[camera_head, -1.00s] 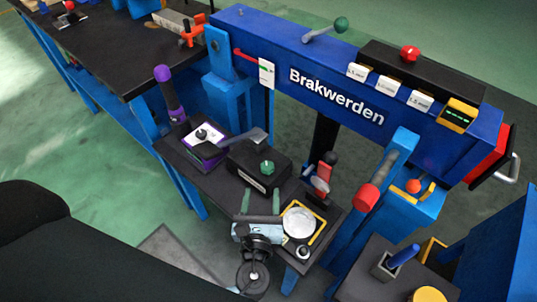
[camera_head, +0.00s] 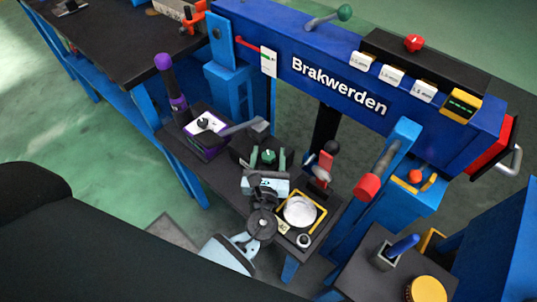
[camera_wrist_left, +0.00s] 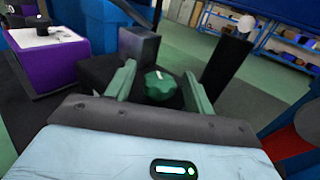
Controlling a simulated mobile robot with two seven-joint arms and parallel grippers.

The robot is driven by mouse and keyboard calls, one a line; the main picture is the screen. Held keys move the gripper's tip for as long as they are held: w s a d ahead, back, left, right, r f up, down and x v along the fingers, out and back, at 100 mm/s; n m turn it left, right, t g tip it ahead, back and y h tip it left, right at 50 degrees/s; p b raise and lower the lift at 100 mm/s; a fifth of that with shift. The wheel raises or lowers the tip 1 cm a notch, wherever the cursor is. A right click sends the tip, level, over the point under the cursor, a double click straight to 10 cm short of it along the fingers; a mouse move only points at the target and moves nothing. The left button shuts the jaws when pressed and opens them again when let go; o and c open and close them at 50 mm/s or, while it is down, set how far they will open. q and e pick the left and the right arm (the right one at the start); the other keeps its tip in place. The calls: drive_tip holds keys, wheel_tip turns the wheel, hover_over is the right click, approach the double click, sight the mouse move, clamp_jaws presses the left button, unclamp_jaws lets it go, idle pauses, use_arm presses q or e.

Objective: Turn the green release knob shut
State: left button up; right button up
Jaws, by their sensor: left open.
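The green release knob (camera_head: 268,156) sits on top of a black box on the dark bench shelf. In the left wrist view the knob (camera_wrist_left: 160,86) is a dark green lobed disc with a pale mark on top. My left gripper (camera_head: 268,161) is open, with one finger on each side of the knob. In the left wrist view its two green-grey fingers (camera_wrist_left: 158,88) flank the knob, with visible gaps to it. The gripper body hides much of the black box in the head view. My right gripper is not in view.
A round white dish (camera_head: 300,211) in a yellow frame lies to the right. A red-ended lever (camera_head: 368,186) stands further right. The blue Brakwerden beam (camera_head: 300,60) runs behind.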

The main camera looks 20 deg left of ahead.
use_arm(q)
drive_tip(key=shift+w, duration=0.15)
drive_tip(key=c, duration=1)
drive_tip(key=shift+o, duration=0.2)
